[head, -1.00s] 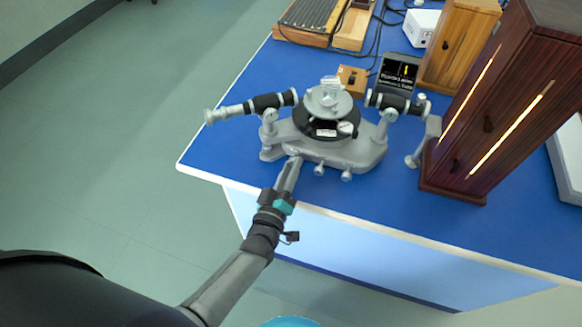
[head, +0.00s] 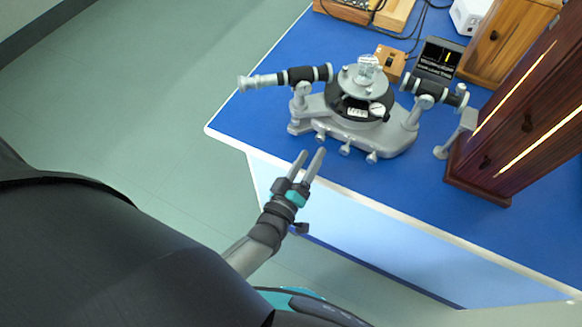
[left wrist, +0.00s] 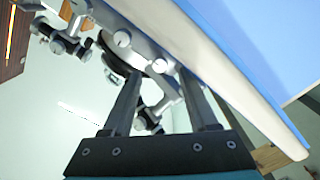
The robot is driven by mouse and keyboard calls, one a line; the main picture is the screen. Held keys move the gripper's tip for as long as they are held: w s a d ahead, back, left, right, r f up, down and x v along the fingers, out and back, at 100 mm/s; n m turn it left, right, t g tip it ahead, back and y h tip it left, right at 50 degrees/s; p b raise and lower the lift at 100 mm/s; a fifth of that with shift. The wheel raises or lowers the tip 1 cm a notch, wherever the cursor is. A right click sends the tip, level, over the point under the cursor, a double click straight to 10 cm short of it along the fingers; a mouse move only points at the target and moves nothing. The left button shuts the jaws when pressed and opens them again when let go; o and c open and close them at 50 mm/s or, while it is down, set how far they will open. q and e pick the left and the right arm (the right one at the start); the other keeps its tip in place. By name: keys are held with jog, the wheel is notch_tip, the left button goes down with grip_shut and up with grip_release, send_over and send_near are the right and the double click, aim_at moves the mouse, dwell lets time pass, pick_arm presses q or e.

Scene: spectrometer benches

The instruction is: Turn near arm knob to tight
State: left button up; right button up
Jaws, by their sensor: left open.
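The grey spectrometer (head: 350,130) stands on the blue bench near its front left edge. Its black telescope tube (head: 290,77) points left and a second black tube (head: 428,88) sits on the right. Several small silver knobs line its front base, one of them a front knob (head: 345,149); I cannot tell which is the near arm knob. In the left wrist view, knobs (left wrist: 122,38) and the base show beyond the open fingers (left wrist: 165,95). My right gripper is not in view.
A dark wooden cabinet (head: 525,120) with glowing slits stands to the right on the blue bench (head: 400,185). The bench's white front edge (head: 352,204) lies close to my left gripper.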

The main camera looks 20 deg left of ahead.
pick_arm(q)
jog(key=s, duration=1)
jog(key=shift+s+a, duration=0.2)
jog(key=shift+s, duration=0.2)
jog(key=s+f+m+g+h, duration=0.1)
jog(key=s+f+m+g, duration=0.25)
jog(key=f, duration=0.75)
jog(key=s+f+m+g, duration=0.3)
jog(key=s+f+g, duration=0.2)
jog(key=f, duration=0.5)
jog(key=s+a+f+m+g, duration=0.2)
jog(key=s+f+g, duration=0.2)
jog(key=s, duration=0.4)
jog(key=s+a+f+m+g+y+b, duration=0.1)
jog(key=s+a+f+m+g, duration=0.1)
jog(key=s+f, duration=0.4)
jog(key=shift+s+a+f+g+y, duration=0.35)
jog(key=shift+s+a+g, duration=0.5)
jog(key=shift+g, duration=0.4)
